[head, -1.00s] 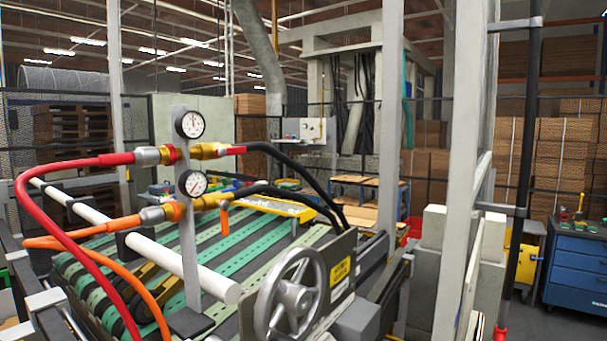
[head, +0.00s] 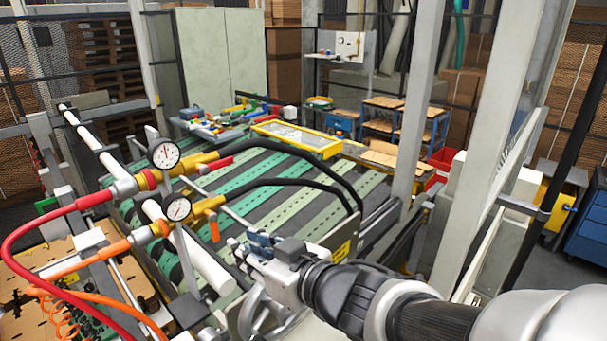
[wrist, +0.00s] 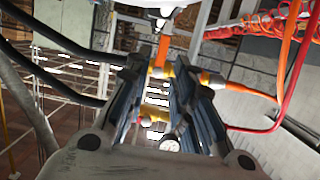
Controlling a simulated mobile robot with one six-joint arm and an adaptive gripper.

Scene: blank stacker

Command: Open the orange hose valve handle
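The orange valve handle (head: 214,228) hangs down from the yellow fitting on the lower hose line, just right of the lower gauge (head: 178,208). In the wrist view the orange handle (wrist: 161,50) appears upright in the picture, lined up with the gap between my fingertips. My gripper (head: 244,246) is to the right of the handle in the head view, fingers pointing left toward it, with a small gap showing. In the wrist view my gripper (wrist: 160,72) is open, with the yellow fitting (wrist: 155,110) seen between its fingers. Nothing is held.
A red hose (head: 45,222) and an orange hose (head: 80,262) come in from the left. Black hoses (head: 300,188) arch behind my gripper. An upper gauge (head: 164,154) stands above the lower one. A handwheel (head: 262,312) sits below my arm, beside a grey upright panel.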

